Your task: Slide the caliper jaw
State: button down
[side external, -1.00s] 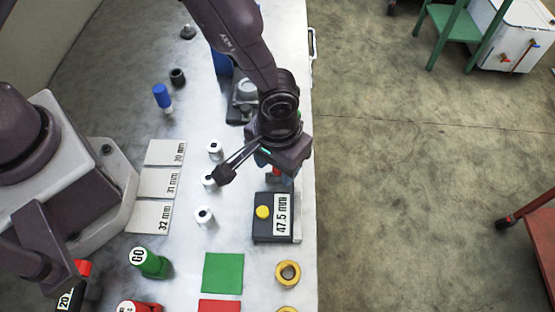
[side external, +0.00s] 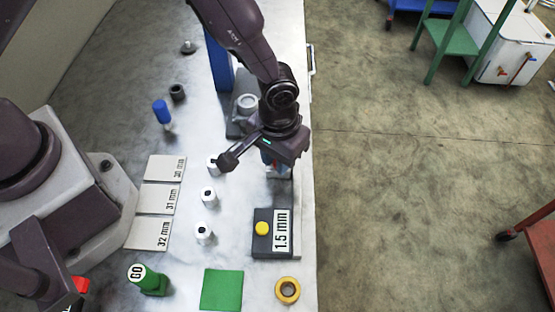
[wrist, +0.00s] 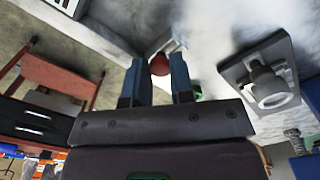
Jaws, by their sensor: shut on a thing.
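The caliper (side external: 262,243) is a dark block with a yellow button and a display reading 1.5 mm, lying near the table's right edge. A light metal bar extends from it under my gripper (side external: 274,166). In the wrist view, my gripper (wrist: 157,72) has its two blue fingers on either side of a small red knob (wrist: 159,65), which I take to be the handle of the caliper jaw. My gripper is shut on this knob. In the side view my wrist hides most of the knob and jaw.
Several white cylinders (side external: 208,196) stand left of the caliper. Labelled plates (side external: 159,199) lie farther left. A dark-based fixture (side external: 236,128) stands behind my gripper. A green mat (side external: 222,290) and yellow ring (side external: 287,289) are in front. The floor is to the right.

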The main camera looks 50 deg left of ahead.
jog(key=c, duration=1)
grip_release()
jog(key=shift+w+a, duration=0.25)
jog(key=shift+c, duration=0.2)
jog(key=shift+o, duration=0.3)
jog(key=shift+s, duration=0.1)
jog(key=shift+d+r, duration=0.1)
jog(key=shift+r, duration=0.05)
notch_tip(320, 180, up, 13)
